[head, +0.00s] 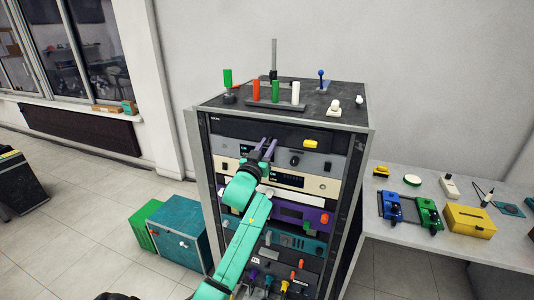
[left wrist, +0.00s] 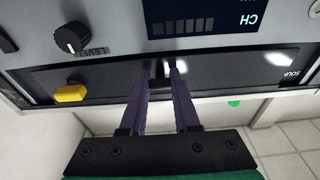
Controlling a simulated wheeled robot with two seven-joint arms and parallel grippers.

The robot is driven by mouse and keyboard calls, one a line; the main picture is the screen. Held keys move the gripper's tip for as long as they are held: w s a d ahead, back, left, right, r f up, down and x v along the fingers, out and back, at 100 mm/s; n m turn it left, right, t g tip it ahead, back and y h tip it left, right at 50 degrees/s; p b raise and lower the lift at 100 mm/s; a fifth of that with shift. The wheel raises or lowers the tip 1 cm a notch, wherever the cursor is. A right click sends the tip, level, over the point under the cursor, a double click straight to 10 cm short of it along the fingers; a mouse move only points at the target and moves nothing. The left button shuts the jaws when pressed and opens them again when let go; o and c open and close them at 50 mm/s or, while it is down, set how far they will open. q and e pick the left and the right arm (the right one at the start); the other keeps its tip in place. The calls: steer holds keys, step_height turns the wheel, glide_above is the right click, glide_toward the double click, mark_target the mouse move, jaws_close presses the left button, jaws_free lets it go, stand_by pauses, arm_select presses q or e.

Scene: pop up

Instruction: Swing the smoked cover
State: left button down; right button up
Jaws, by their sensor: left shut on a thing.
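The smoked cover (head: 320,137) is a dark, glossy strip across the top of the equipment rack, above a grey unit with a dial. In the left wrist view the cover (left wrist: 225,72) appears upside down, with a yellow block (left wrist: 70,93) by its edge. My left gripper (head: 268,142) reaches up to the cover's lower edge, left of the yellow block in the head view. In the left wrist view its purple fingers (left wrist: 165,68) are shut on a small dark tab at the cover's middle. The fingers partly hide the tab. My right gripper is not in view.
The rack top (head: 215,101) carries coloured blocks, a blue-knobbed lever (head: 320,76) and a white switch (head: 334,106). Knobs and handles stick out below my arm. A side table (head: 390,232) stands right, teal and green boxes (head: 178,228) left.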

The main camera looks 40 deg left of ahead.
arm_select(q)
steer(key=c, duration=0.6)
jaws_free()
steer(key=shift+f, duration=0.1)
steer(key=shift+c, duration=0.2)
steer(key=b+v, duration=0.3)
steer(key=v, duration=1.1)
steer(key=shift+s, duration=0.25)
steer(key=shift+d, duration=0.1)
